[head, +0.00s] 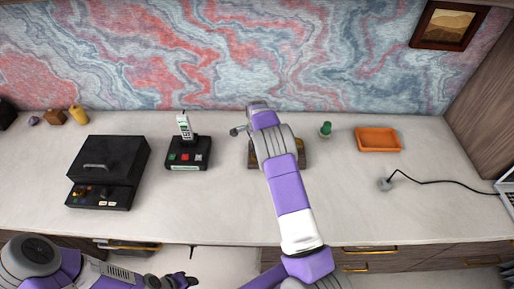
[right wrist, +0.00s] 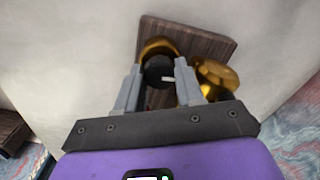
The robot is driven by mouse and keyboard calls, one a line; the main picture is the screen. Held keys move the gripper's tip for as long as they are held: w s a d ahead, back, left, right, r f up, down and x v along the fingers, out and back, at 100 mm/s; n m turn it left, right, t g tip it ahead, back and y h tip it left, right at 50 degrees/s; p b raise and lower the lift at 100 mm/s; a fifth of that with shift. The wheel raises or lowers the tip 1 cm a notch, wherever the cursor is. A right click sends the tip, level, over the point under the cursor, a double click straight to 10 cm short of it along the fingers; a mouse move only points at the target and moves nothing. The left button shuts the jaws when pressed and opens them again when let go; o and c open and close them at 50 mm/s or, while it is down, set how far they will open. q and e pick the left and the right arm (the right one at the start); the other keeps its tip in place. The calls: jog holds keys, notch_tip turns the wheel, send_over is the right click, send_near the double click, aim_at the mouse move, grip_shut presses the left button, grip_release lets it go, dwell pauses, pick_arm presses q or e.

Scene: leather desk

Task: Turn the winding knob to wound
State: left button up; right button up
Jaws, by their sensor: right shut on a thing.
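The winding knob (right wrist: 158,70) is a round black knob with a white mark, in front of a gold dial on a dark wooden base (right wrist: 212,45). In the right wrist view my right gripper (right wrist: 160,80) has one finger on each side of the knob and is shut on it. A second gold part (right wrist: 215,78) is just right of the right finger. In the head view the wooden base (head: 302,155) is mostly hidden behind my right arm, and the knob cannot be seen there. My left gripper (head: 186,281) is low at the bottom left, in front of the desk, too small to read.
On the desk (head: 220,220) stand a black box (head: 108,165), a phone on a black button base (head: 188,155), a green object (head: 326,129) and an orange tray (head: 378,140). A cable with a plug (head: 385,184) lies at right. The front of the desk is clear.

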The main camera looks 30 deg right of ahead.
jog(key=m+p, duration=0.1)
jog(key=m, duration=0.6)
jog(key=shift+r, duration=0.1)
jog(key=m, duration=0.6)
jog(key=shift+m, duration=0.5)
jog(key=o, duration=0.8)
jog(key=shift+c, duration=0.2)
notch_tip(320, 180, up, 8)
jog(key=shift+f+p, duration=0.2)
jog(key=shift+p, duration=0.35)
